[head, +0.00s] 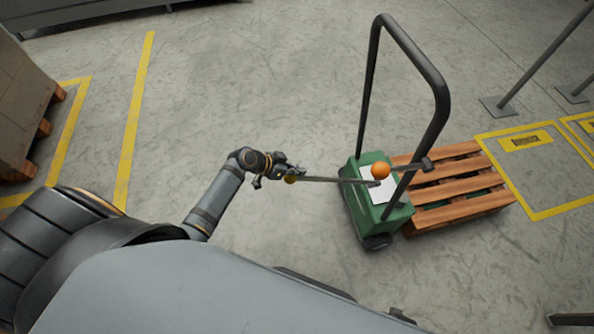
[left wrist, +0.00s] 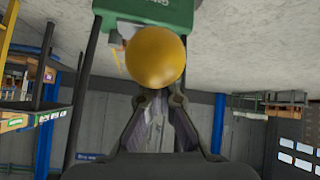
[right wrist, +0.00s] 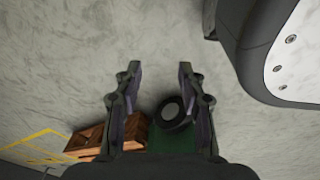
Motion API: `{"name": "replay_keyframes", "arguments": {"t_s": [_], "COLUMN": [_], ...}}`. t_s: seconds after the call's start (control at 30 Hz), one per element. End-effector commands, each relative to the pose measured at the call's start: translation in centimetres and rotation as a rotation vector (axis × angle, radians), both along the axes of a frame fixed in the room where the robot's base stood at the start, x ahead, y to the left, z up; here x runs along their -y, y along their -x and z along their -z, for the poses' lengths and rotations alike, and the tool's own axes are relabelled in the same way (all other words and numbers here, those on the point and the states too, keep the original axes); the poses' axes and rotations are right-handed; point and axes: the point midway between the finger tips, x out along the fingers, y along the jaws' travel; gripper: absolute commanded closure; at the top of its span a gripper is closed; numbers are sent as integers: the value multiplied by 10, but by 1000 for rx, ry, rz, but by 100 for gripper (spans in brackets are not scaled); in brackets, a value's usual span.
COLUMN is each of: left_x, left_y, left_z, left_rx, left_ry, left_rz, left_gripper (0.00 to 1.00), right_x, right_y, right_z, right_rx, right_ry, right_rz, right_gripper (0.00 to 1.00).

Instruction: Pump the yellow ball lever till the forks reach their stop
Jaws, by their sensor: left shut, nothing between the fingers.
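The yellow ball (head: 290,179) is at the free end of a long thin grey lever (head: 330,180) that runs sideways to the green pump truck (head: 372,215). My left gripper (head: 280,171) is at the yellow ball. In the left wrist view the yellow ball (left wrist: 155,57) stands just beyond the fingertips, which are shut with nothing between them; whether they touch it I cannot tell. The forks are mostly hidden under a wooden pallet (head: 460,187). My right gripper (right wrist: 158,68) is open and empty in the right wrist view, above the floor.
An orange ball (head: 381,170) sits on the truck by its tall black handle (head: 441,85). Yellow floor lines (head: 137,100) and a loaded pallet (head: 22,110) are at the left. Grey posts (head: 540,60) stand at the right.

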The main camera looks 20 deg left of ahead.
Motion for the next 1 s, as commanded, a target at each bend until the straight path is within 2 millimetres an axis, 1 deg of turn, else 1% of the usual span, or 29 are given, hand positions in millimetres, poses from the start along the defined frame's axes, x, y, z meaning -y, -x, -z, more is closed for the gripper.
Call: {"name": "replay_keyframes", "arguments": {"t_s": [0.03, 0.07, 0.1, 0.13, 0.3, 0.5, 0.67, 1.0], "left_x": [1, 2, -7, -13, -41, -62, -68, -68], "left_y": [-7, -11, -4, 2, 26, 43, 48, 48], "left_z": [-18, -24, -22, -24, -40, -53, -58, -58], "left_rx": [8, 12, 8, 7, 10, 14, 16, 17], "left_ry": [-1, -1, -9, -8, -9, -5, 0, 1], "left_rz": [-3, -6, -7, -6, -4, -7, -8, -9], "left_gripper": [100, 100, 100, 100, 100, 100, 100, 100], "right_x": [1, 1, 1, 1, 2, 2, 2, 2], "right_y": [10, 16, 17, 18, 25, 30, 31, 31], "right_z": [-6, -5, -2, -1, 0, 0, 1, 1], "right_rx": [-7, -8, -6, -5, -8, -10, -9, -7], "right_ry": [0, 0, 0, 0, 1, 1, 1, 1], "right_rz": [1, 1, 0, 0, 0, 0, 0, 0], "right_gripper": [60, 60, 60, 60, 60, 60, 60, 60]}}
